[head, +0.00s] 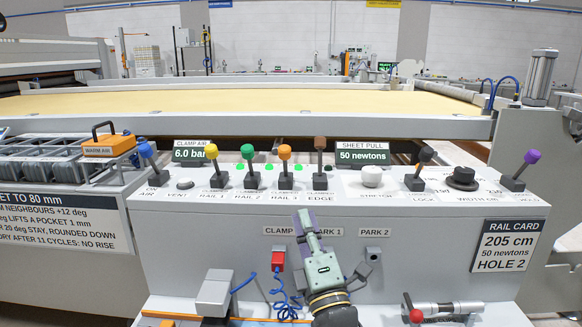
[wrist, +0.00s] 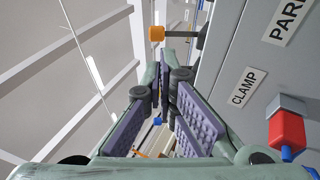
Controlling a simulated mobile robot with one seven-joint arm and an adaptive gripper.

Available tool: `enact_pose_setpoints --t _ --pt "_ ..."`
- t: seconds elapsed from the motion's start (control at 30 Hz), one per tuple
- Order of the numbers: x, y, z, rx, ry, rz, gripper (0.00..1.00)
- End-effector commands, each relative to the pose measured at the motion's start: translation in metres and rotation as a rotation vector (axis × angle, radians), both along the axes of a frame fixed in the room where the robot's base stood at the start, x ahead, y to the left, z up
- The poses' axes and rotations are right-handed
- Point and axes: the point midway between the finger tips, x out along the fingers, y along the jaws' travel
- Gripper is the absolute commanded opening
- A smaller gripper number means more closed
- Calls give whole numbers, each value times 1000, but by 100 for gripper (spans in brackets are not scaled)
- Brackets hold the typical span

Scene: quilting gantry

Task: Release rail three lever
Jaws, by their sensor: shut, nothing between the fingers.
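The rail three lever (head: 285,153) has an orange knob on a dark stem and stands roughly upright on the console top, above the RAIL 3 label. The green rail two lever (head: 247,151) is to its left and the brown edge lever (head: 320,144) to its right. My gripper (head: 304,218) is shut and empty, in front of the console face below these levers, apart from them, fingers pointing up. In the wrist view its purple pads (wrist: 178,100) show with nothing held. An orange knob (wrist: 156,33) on a dark stem is beyond the fingertips; which lever it is I cannot tell for sure.
The yellow rail one lever (head: 211,151) and blue air lever (head: 146,150) stand further left. A white stretch knob (head: 372,176) is to the right. A red block (head: 278,261) with a coiled blue hose hangs on the console face. The CLAMP AIR display (head: 192,153) reads 6.0 bar.

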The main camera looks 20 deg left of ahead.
Motion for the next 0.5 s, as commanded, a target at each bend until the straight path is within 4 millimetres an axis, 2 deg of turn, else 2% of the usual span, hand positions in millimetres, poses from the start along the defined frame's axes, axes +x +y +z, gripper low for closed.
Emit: enact_pose_setpoints --t 0.33,0.5 --pt "2 2 2 1 -1 1 0" --pt "15 11 14 2 -1 3 0"
